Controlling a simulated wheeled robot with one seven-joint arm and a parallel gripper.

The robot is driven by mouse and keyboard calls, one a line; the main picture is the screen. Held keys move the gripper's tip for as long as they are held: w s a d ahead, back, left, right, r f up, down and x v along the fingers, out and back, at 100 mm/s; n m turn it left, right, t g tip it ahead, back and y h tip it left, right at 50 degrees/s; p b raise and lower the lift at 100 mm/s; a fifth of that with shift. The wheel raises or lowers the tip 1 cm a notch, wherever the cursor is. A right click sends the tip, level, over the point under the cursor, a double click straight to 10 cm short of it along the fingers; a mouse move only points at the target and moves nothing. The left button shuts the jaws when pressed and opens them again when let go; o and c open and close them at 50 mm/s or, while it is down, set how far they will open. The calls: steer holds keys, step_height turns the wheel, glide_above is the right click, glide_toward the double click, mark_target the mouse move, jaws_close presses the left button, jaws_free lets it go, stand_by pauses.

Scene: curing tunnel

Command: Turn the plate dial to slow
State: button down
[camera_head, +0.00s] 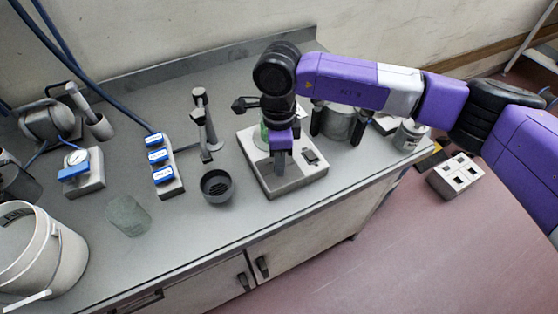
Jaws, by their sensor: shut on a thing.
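A pale grey box-shaped plate unit (292,186) stands on the bench in the middle of the view. A green part (264,137) on it shows partly behind my gripper. A small dark piece (311,157) sits on its top at the right. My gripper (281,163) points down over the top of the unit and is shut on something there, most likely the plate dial. The dial itself is hidden by the fingers, so its setting cannot be read.
A dark round cup (217,187) and a clamp stand (205,125) are left of the unit. A blue-switched strip (166,167), a glass beaker (127,215) and a white bucket (38,255) stand further left. A metal pot (340,122) is behind right.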

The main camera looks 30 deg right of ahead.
steer(key=shift+m, duration=0.4)
steer(key=c, duration=1.1)
jaws_free()
steer(key=shift+c, duration=0.2)
steer(key=shift+r, duration=0.1)
step_height(320, 180, up, 8)
steer(key=shift+w+f+b, duration=0.15)
steer(key=shift+b, duration=0.6)
